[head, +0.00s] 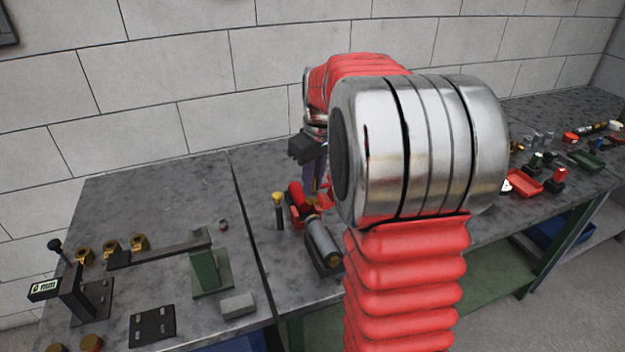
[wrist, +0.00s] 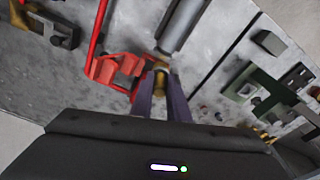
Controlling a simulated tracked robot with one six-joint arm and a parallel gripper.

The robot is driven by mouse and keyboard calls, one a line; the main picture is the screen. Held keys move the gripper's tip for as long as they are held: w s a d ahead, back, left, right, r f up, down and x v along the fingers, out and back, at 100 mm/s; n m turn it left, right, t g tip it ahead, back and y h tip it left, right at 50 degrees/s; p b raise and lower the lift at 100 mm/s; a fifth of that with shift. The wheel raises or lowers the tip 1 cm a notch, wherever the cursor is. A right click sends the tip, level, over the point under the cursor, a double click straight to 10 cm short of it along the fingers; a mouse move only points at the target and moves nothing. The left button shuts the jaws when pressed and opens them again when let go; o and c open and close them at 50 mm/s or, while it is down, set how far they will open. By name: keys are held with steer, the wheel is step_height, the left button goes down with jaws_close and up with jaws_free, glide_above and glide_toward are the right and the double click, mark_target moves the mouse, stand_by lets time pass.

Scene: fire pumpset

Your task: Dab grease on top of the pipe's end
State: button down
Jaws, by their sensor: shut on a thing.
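The pipe (head: 323,242) is a grey metal cylinder lying tilted on the bench in the head view. It also shows at the top of the wrist view (wrist: 184,24), with its near end close to my fingertips. My gripper (wrist: 161,82) has purple fingers, shut on a small brass-coloured piece (wrist: 161,80). I cannot tell whether this is a grease applicator, nor whether it touches the pipe. A red clamp-like part (wrist: 118,68) lies beside the fingers. In the head view my arm partly hides the gripper (head: 313,185). No grease can be made out.
A dark upright post with a yellow top (head: 278,208) stands left of the pipe. A green stand with a lever (head: 207,262) and a gauge stand (head: 82,292) are farther left. Red trays (head: 522,183) and small parts lie on the right. A seam runs between the bench tops.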

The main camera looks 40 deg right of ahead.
mark_target(314, 195)
steer(key=shift+s+a+f, duration=0.1)
steer(key=shift+s+f, duration=0.15)
steer(key=shift+f, duration=0.75)
steer(key=shift+s+a+f, duration=0.1)
steer(key=shift+s+f, duration=0.1)
steer(key=shift+f, duration=0.75)
steer(key=shift+f, duration=0.3)
steer(key=shift+s, duration=0.2)
stand_by(4.4)
steer(key=shift+s+a, duration=0.1)
steer(key=shift+s, duration=0.3)
stand_by(0.8)
